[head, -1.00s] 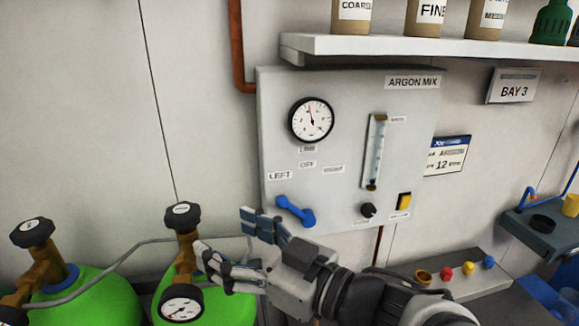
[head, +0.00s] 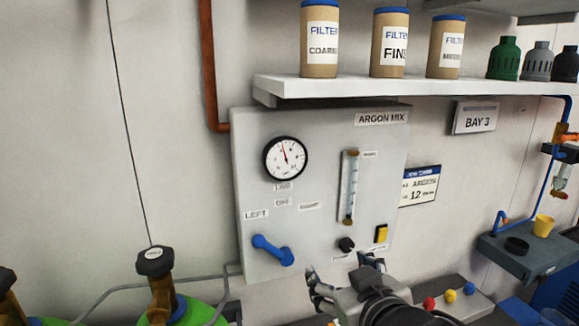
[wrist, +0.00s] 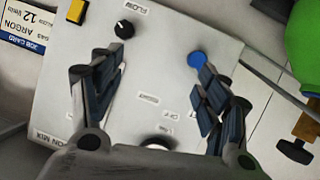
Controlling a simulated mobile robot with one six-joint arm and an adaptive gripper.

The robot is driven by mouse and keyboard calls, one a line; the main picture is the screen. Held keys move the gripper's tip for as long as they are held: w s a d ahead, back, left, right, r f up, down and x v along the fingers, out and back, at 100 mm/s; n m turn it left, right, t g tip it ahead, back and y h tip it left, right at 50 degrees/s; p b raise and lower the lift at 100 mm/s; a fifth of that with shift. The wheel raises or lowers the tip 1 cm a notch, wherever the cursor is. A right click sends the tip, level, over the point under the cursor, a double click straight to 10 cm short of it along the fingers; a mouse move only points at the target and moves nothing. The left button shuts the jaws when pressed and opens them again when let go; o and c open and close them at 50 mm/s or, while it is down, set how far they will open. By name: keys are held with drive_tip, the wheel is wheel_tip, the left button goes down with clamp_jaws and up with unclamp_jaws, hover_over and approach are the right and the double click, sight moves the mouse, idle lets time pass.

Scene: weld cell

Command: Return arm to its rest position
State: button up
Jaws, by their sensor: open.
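My gripper (head: 345,275) is open and empty at the lower middle of the head view, in front of the lower edge of the grey argon mix panel (head: 325,240). In the wrist view my gripper's fingers (wrist: 155,85) are spread apart, with the panel face behind and between them. The blue handle (head: 272,250) on the panel is to the left of my gripper and apart from it in the head view. The black flow knob (head: 346,244) and yellow switch (head: 381,234) are just above the fingers in the head view.
A white shelf (head: 400,92) with filter canisters (head: 389,45) hangs above the panel. Green cylinders with valves (head: 155,262) stand at lower left. A dark tray (head: 535,248) with a yellow cup (head: 543,225) is at right. A ledge (head: 470,306) with coloured buttons is at lower right.

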drive_tip(key=s+d+f+m+g+h, duration=0.3)
drive_tip(key=s+d+f+g, duration=0.15)
drive_tip(key=s+d, duration=0.25)
drive_tip(key=s+a+f+m+g, duration=0.1)
drive_tip(key=s+f+g, duration=0.3)
drive_tip(key=s, duration=0.8)
drive_tip(key=shift+a+f+y, duration=0.2)
drive_tip(key=shift+a+y, duration=0.1)
drive_tip(key=shift+s, duration=0.1)
drive_tip(key=shift+c, duration=0.6)
